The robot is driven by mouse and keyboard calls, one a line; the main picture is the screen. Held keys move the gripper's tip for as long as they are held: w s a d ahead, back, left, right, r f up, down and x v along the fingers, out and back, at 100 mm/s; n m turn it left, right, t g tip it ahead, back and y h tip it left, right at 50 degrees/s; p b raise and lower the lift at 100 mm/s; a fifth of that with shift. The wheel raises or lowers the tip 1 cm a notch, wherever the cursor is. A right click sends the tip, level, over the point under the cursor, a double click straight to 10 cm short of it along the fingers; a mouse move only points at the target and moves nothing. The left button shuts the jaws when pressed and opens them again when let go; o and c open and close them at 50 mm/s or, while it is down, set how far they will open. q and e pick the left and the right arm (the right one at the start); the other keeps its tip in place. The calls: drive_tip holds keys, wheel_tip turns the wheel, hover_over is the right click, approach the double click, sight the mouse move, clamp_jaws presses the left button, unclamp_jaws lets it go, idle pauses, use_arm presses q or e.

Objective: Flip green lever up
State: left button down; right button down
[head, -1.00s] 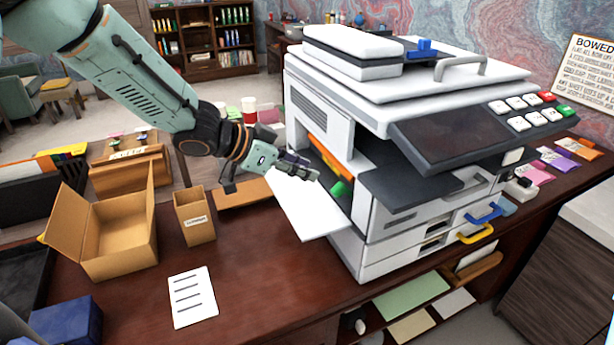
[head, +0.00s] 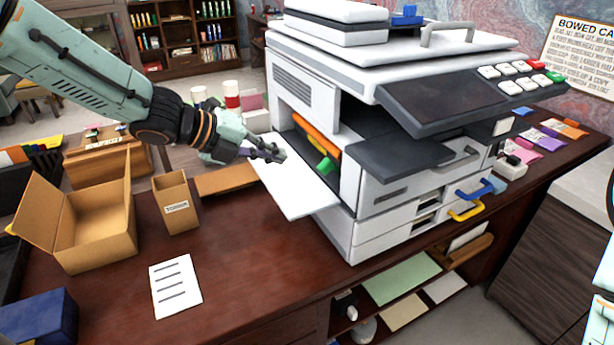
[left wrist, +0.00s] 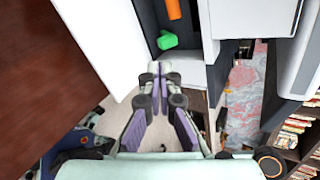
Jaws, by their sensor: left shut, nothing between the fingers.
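The green lever (head: 326,168) sits inside the open side bay of the white printer (head: 312,98), below an orange part (head: 318,140). It also shows in the left wrist view (left wrist: 167,40), just ahead of the fingertips. My left gripper (head: 278,155) is shut and empty. It is over the printer's open white side door (head: 298,195), to the left of the lever and apart from it. In the left wrist view the closed fingertips (left wrist: 160,68) point toward the lever. A bit of my right arm shows at the right edge of the head view; its gripper is out of sight.
An open cardboard box (head: 85,225), a smaller carton (head: 176,203) and a printed sheet (head: 175,286) are on the desk to the left. A blue box (head: 38,318) is at the front left. The printer's dark shelf (head: 395,152) juts out right of the bay.

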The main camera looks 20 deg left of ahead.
use_arm(q)
drive_tip(key=m, duration=0.5)
drive_tip(key=f+m, duration=0.1)
drive_tip(key=m, duration=0.4)
drive_tip(key=f+m, duration=0.1)
drive_tip(key=m, duration=0.4)
drive_tip(key=shift+s+d+g+y+b, duration=0.15)
drive_tip(key=shift+d+g+y+b, duration=0.05)
drive_tip(key=shift+g+y+b, duration=0.15)
drive_tip(key=b+x, duration=0.2)
drive_tip(key=x, duration=0.5)
drive_tip(key=shift+w+d, duration=0.15)
drive_tip(key=shift+w, duration=0.05)
drive_tip(key=shift+w+d+f, duration=0.35)
drive_tip(key=shift+w+d, duration=0.1)
drive_tip(key=shift+w, duration=0.05)
